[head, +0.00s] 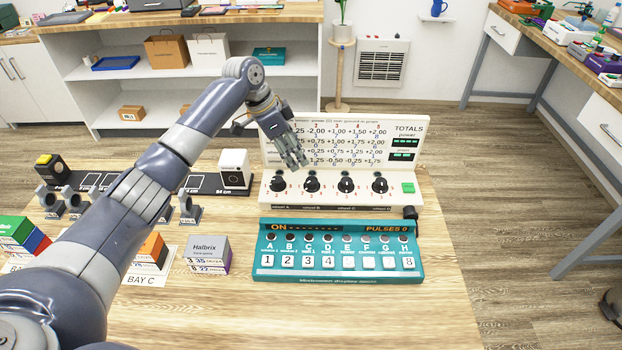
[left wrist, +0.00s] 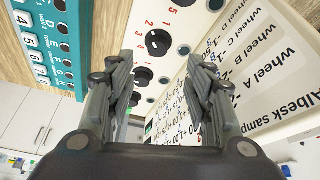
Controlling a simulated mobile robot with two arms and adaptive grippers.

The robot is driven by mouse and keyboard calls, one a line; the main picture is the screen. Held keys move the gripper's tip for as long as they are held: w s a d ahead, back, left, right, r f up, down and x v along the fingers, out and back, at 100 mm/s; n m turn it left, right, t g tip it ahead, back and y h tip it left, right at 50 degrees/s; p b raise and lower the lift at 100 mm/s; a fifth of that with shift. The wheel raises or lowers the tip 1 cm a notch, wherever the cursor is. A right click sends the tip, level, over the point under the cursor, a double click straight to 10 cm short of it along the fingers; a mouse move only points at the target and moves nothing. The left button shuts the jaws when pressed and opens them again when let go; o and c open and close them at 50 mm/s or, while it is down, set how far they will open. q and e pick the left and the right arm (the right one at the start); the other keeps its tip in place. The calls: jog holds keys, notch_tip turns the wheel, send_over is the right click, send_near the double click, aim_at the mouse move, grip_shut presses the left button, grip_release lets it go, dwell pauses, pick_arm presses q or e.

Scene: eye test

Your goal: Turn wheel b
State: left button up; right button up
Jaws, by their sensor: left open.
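Wheel b (head: 312,185) is a round black knob, second from the left in a row on a white panel (head: 420,172). It also shows in the left wrist view as the knob with a white pointer mark (left wrist: 158,42), ahead of the fingers. Wheel a (head: 278,184) is to its left, and wheel c (head: 346,186) and wheel d (head: 379,186) are to its right. My left gripper (head: 294,158) is open and empty, in front of the upright printed board and above wheels a and b. The fingers appear apart from the knobs. My right gripper is out of view.
A teal box (head: 262,262) with a row of numbered buttons lies in front of the panel. A green button (head: 408,188) is right of the wheels. A white-and-black device (head: 235,169) stands left of the panel, and a Halbrix box (head: 208,252) stands nearer.

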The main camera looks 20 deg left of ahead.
aim_at(311, 180)
pick_arm(q)
jog(key=p+x, duration=0.1)
jog(key=x, duration=0.9)
jog(key=shift+s+d+f, duration=0.1)
jog(key=shift+d+f, duration=0.05)
jog(key=c, duration=1.1)
